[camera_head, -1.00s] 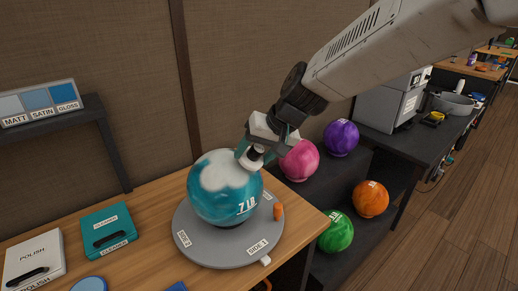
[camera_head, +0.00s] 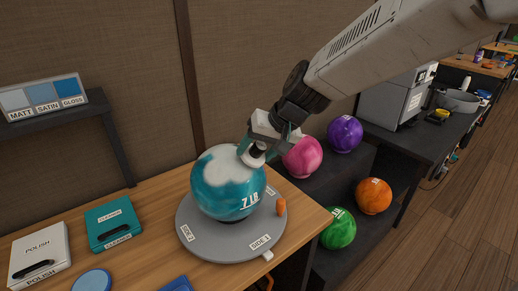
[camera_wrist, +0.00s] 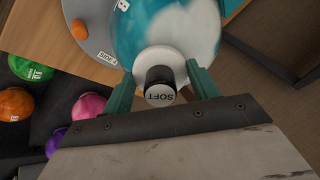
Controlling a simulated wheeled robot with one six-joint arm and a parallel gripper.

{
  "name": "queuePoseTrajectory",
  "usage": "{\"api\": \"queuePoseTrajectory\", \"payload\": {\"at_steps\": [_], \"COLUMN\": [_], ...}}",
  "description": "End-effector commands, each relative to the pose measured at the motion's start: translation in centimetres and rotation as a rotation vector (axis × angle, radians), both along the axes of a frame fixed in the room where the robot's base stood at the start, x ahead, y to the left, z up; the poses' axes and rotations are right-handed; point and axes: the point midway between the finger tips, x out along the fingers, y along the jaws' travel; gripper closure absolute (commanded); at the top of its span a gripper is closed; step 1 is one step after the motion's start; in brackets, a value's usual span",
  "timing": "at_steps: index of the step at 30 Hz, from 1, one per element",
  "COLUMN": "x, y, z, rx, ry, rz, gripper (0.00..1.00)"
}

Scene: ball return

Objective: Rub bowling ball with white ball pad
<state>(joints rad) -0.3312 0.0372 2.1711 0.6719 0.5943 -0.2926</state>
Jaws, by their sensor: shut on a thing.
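The teal and white bowling ball (camera_head: 226,189), marked 7 LB, sits on a round grey turntable (camera_head: 215,247) on the wooden bench. My gripper (camera_head: 259,152) is at the ball's upper right side. It is shut on the white ball pad (camera_head: 250,155). In the wrist view the white pad (camera_wrist: 160,58), with a black handle marked SOFT (camera_wrist: 160,88), sits between my gripper's teal fingers (camera_wrist: 162,90). The pad appears to touch the teal and white ball (camera_wrist: 185,25); its contact face is hidden.
Left on the bench are a white POLISH box (camera_head: 39,255), a teal CLEANER box (camera_head: 113,222) and a blue round pad (camera_head: 92,281). An orange knob (camera_head: 281,206) stands on the turntable. Pink (camera_head: 303,157), purple (camera_head: 344,134), orange (camera_head: 373,196) and green (camera_head: 338,229) balls rest on the right rack.

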Motion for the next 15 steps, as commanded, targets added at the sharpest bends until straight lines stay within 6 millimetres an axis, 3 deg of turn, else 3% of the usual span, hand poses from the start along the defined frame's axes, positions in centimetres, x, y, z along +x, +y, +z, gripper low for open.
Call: {"api": "queuePoseTrajectory", "payload": {"at_steps": [15], "x": [0.26], "y": [0.49], "z": [-0.91], "rx": [0.0], "ry": [0.002], "rz": [0.001], "gripper": [0.59]}}
